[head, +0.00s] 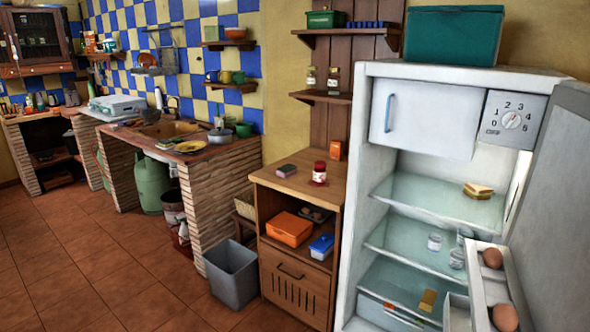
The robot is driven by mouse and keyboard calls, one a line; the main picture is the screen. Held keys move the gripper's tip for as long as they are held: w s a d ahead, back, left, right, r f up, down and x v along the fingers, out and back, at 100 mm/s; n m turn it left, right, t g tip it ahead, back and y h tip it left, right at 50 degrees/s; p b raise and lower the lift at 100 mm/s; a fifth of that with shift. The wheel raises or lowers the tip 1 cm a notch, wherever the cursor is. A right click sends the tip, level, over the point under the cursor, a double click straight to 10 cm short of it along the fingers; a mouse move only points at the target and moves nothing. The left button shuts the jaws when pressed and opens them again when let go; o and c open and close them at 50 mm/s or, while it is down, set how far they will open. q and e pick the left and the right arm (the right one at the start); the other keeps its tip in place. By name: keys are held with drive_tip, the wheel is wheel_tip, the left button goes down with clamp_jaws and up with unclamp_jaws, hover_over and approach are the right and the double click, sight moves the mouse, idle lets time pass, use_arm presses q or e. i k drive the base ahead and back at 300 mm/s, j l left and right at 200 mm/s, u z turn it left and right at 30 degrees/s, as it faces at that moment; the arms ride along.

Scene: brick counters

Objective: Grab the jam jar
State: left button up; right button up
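A small jar with a red lid and a pale label, which looks like the jam jar (319,173), stands upright on top of the wooden cabinet (328,199) left of the fridge. It is in the middle of the head view and nothing covers it. Neither of my grippers shows in this view.
A sponge-like block (286,170) lies left of the jar, and an orange box (338,150) stands behind it. The open fridge (368,150) is close on the right. A grey bin (231,275) stands left of the cabinet. The tiled floor (90,260) at left is clear.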

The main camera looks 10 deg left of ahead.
sight(320, 171)
drive_tip(key=j, duration=0.25)
drive_tip(key=i+j+z, duration=0.15)
drive_tip(key=i+j, duration=0.7)
